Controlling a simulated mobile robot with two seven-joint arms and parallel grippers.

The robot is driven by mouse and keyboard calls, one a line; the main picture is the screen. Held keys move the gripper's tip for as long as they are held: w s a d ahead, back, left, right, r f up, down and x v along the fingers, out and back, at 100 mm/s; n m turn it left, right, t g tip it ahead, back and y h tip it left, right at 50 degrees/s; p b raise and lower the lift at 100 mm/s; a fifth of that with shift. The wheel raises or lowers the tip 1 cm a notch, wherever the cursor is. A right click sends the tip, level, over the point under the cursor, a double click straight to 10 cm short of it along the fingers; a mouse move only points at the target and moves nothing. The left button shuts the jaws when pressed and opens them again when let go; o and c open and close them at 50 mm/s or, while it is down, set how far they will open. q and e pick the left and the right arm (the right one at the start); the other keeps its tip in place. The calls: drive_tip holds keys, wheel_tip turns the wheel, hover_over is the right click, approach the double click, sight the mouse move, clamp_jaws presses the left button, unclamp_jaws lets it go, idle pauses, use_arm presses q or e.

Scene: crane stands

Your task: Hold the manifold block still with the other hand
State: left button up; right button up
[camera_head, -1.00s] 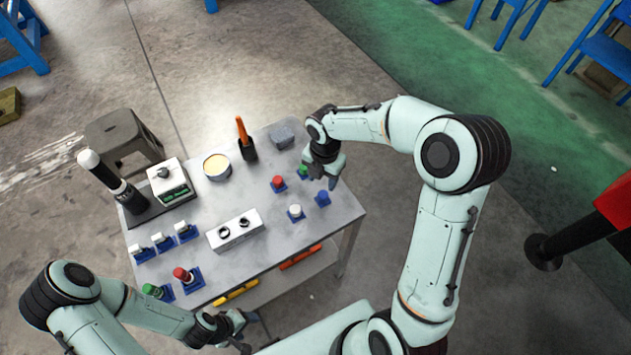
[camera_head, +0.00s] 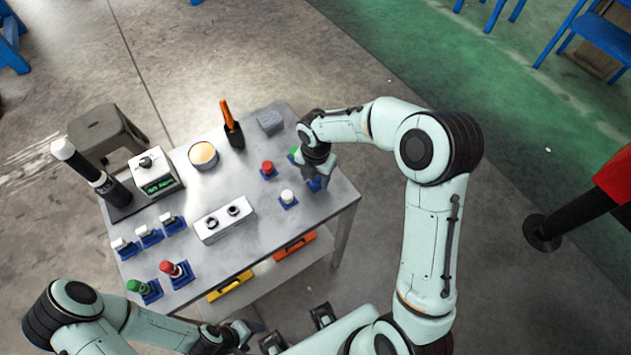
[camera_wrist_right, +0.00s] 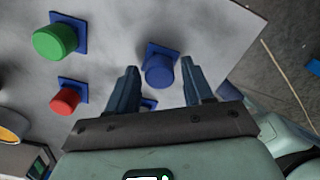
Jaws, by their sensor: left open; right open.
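The white manifold block (camera_head: 224,220) with two dark ringed ports lies on the grey table, near its middle. My left gripper (camera_head: 257,336) is open and empty, off the table's front edge, apart from the block. My right gripper (camera_head: 316,182) is open over the right part of the table, away from the block. In the right wrist view its two fingers (camera_wrist_right: 159,68) stand on either side of a blue cap (camera_wrist_right: 159,71) on a blue square base. I cannot tell whether they touch it.
Red (camera_head: 268,169), white (camera_head: 288,197) and green caps stand on blue bases near the right gripper. Red (camera_head: 170,268) and green (camera_head: 138,286) ones stand at the front left. A round tin (camera_head: 203,155), a scale (camera_head: 157,176) and an orange-handled tool (camera_head: 231,122) are at the back.

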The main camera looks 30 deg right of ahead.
clamp_jaws()
drive_tip(key=shift+r+p, duration=1.25)
drive_tip(key=shift+r, duration=0.75)
use_arm(q)
drive_tip(key=w+r, duration=0.2)
drive_tip(key=r, duration=0.1)
drive_tip(key=shift+w+r, duration=0.1)
